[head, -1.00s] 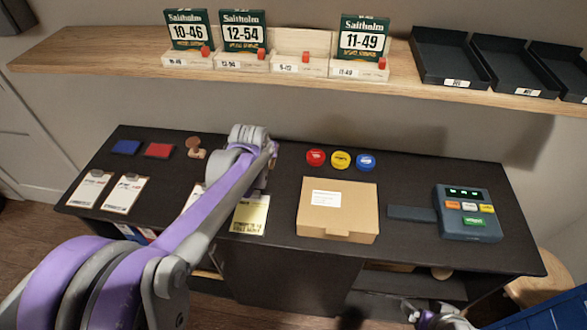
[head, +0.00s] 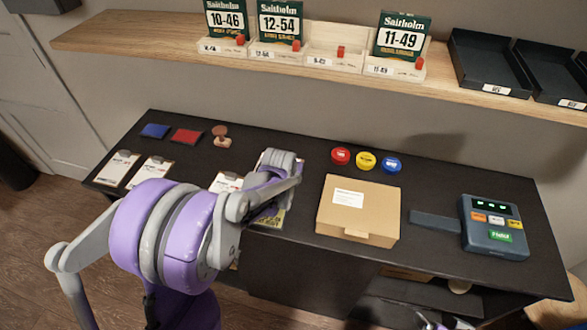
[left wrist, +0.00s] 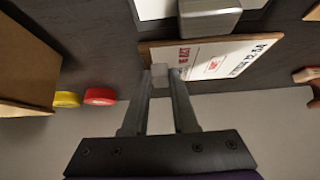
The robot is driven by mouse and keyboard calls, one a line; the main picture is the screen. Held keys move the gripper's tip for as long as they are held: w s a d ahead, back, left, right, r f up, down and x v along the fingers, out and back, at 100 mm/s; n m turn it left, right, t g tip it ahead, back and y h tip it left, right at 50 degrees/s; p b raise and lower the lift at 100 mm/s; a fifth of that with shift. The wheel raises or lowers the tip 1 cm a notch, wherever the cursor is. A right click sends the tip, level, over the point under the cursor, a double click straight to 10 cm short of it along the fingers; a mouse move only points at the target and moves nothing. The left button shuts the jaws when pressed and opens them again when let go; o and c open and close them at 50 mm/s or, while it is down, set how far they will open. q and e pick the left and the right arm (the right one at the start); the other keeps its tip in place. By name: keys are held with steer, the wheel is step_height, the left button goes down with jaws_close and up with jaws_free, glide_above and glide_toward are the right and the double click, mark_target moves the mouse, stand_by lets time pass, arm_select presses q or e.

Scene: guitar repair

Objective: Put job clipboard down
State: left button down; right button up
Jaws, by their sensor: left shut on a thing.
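A clipboard with a brown edge and a white printed sheet (left wrist: 225,58) shows in the left wrist view, at the fingertips of my left gripper (left wrist: 160,78). My left gripper is shut on the clipboard near its edge. In the head view my left gripper (head: 280,175) is over the middle of the dark bench, and my arm hides most of what it holds. I cannot tell whether the clipboard touches the bench. Only a small grey part of my right arm shows at the bottom edge of the head view; its fingers are not clear.
Other clipboards lie on the bench's left (head: 117,168), (head: 152,172), and a paper (head: 228,182) lies beside my gripper. A cardboard box (head: 358,210) and a keypad device (head: 493,228) stand right. A stamp (head: 221,137) is behind.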

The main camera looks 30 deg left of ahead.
arm_select(q)
steer(key=shift+f, duration=0.2)
steer(key=c, duration=0.7)
jaws_free()
steer(key=shift+r, duration=0.1)
steer(key=shift+r, duration=0.25)
steer(key=p+v, duration=0.1)
steer(key=v, duration=1)
steer(key=s+d+f+m+g+h, duration=0.1)
steer(key=s+d, duration=0.4)
steer(key=s, duration=0.5)
steer(key=s+d+f+m+g, duration=0.1)
steer(key=s+d, duration=0.5)
steer(key=s, duration=0.4)
steer(key=shift+d+m+h, duration=0.15)
steer(key=shift+m+h, duration=0.25)
